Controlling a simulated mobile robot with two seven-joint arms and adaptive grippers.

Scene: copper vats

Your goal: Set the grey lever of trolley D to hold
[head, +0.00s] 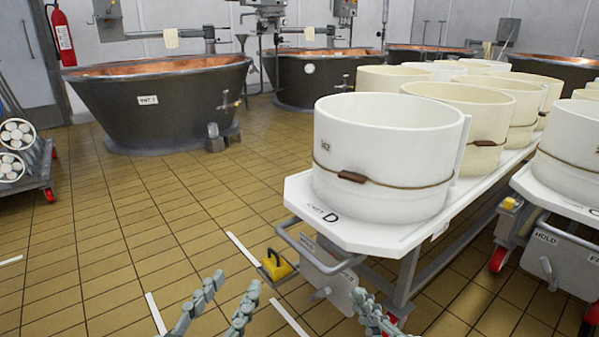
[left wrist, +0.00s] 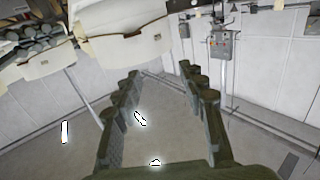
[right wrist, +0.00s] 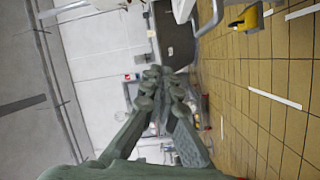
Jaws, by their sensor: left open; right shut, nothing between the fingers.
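Trolley D (head: 378,239) has a white top marked D at its near end. A grey panel (head: 338,284) hangs below that end, behind a curved grey push bar (head: 297,240). A small grey lever (head: 320,294) shows low on the panel; its setting is too small to read. My left gripper (head: 224,284) is open and empty, left of the panel and apart from it; its spread fingers also show in the left wrist view (left wrist: 158,72). My right gripper (head: 362,298) is shut and empty, in front of the panel's right part, which it hides; its fingertips meet in the right wrist view (right wrist: 163,80).
A yellow block with a black handle (head: 277,266) stands on the floor left of the panel. White moulds (head: 385,150) load the trolley. Another trolley (head: 557,268) with a HOLD-marked panel stands at right. Copper vats (head: 150,110) are behind.

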